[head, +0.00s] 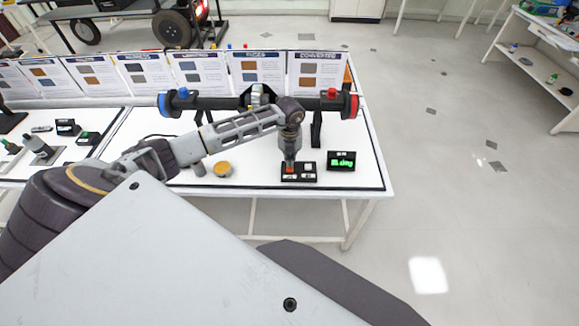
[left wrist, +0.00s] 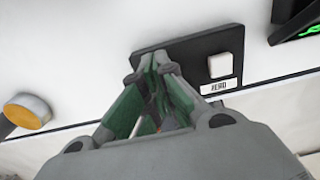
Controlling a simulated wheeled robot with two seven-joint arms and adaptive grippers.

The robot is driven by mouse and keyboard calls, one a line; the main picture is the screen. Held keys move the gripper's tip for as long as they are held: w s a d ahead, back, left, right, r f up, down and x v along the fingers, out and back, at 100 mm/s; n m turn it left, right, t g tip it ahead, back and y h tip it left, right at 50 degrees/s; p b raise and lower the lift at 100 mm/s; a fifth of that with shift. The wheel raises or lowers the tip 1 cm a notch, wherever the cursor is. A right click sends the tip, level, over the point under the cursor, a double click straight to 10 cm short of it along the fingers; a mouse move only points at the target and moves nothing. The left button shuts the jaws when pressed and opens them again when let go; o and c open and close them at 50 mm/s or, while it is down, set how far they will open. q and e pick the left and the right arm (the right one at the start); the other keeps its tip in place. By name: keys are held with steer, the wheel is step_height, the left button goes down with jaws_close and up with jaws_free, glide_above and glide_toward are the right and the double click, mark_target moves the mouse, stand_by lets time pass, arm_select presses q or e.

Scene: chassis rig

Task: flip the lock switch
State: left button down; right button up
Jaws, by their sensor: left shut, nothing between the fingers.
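A small black switch box (head: 314,171) lies on the white table near its front edge. It carries a red part (head: 290,169) and pale labels or keys. My left gripper (head: 290,160) points down at the red part, its fingertips at or just above it; I cannot tell whether they touch. In the left wrist view the fingers (left wrist: 152,68) are shut and empty over the black box (left wrist: 182,47). A white square button (left wrist: 225,65) with a label below it shows beside them. The fingers hide much of the box, and I cannot identify the lock switch surely. My right gripper is out of view.
A small display with green text (head: 342,161) stands right of the box. A yellow-topped round knob (head: 222,169) lies to the left. A black bar with a blue end (head: 165,105) and a red end (head: 350,105) spans behind. Upright cards (head: 320,72) line the back.

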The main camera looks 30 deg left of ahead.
arm_select(q)
steer(key=shift+f, duration=0.4)
stand_by(0.3)
steer(key=shift+r, duration=0.1)
steer(key=shift+r+p, duration=0.4)
steer(key=shift+r, duration=0.4)
steer(key=shift+r+p, duration=0.8)
steer(key=shift+r, duration=0.45)
steer(key=shift+r+p, duration=0.65)
steer(key=shift+r, duration=0.65)
steer(key=shift+r+p, duration=0.1)
steer(key=shift+p, duration=0.2)
